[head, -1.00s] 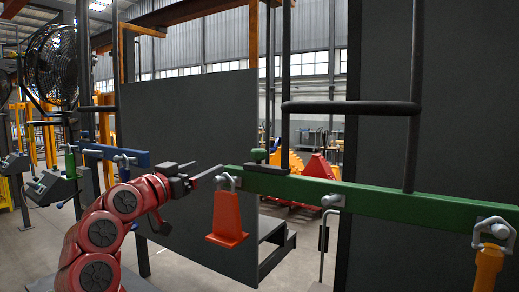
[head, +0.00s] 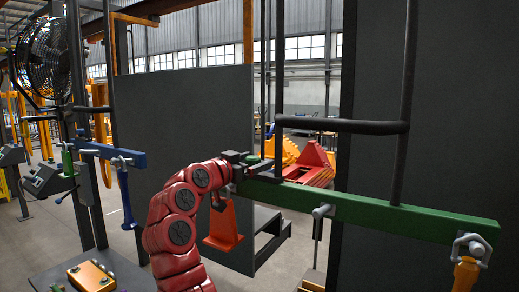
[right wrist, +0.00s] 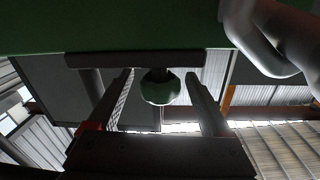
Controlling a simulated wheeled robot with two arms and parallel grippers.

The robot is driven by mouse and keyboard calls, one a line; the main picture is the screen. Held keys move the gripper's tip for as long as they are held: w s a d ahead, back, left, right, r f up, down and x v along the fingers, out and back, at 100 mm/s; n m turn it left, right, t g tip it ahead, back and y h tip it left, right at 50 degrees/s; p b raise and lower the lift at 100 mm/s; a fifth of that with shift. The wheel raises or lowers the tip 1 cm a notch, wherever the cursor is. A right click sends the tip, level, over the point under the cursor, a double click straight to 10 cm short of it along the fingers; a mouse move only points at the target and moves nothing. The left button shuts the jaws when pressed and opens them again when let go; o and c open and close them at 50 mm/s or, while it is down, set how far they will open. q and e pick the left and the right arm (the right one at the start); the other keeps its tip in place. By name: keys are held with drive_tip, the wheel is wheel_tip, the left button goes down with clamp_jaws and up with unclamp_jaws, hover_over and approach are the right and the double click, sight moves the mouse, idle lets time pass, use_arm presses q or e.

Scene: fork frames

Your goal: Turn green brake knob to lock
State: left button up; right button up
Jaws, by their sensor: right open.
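The green brake knob (right wrist: 161,90) sits on the green beam (head: 388,215), near its left end. In the head view, only a little of the knob (head: 251,159) shows beside my gripper. My right gripper (head: 262,167) is at that left end of the beam. In the right wrist view, the two fingers of my right gripper (right wrist: 159,76) are spread, with the round knob between them and a gap on each side. I cannot tell whether either finger touches it. My left gripper is not in view.
A dark upright bar frame (head: 342,126) rises above the beam. A blue beam (head: 112,152) and a fan (head: 38,58) are at the left. A yellow box (head: 91,276) is at the lower left.

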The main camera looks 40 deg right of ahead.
drive_tip(key=shift+p+x, duration=0.35)
drive_tip(key=shift+x, duration=0.9)
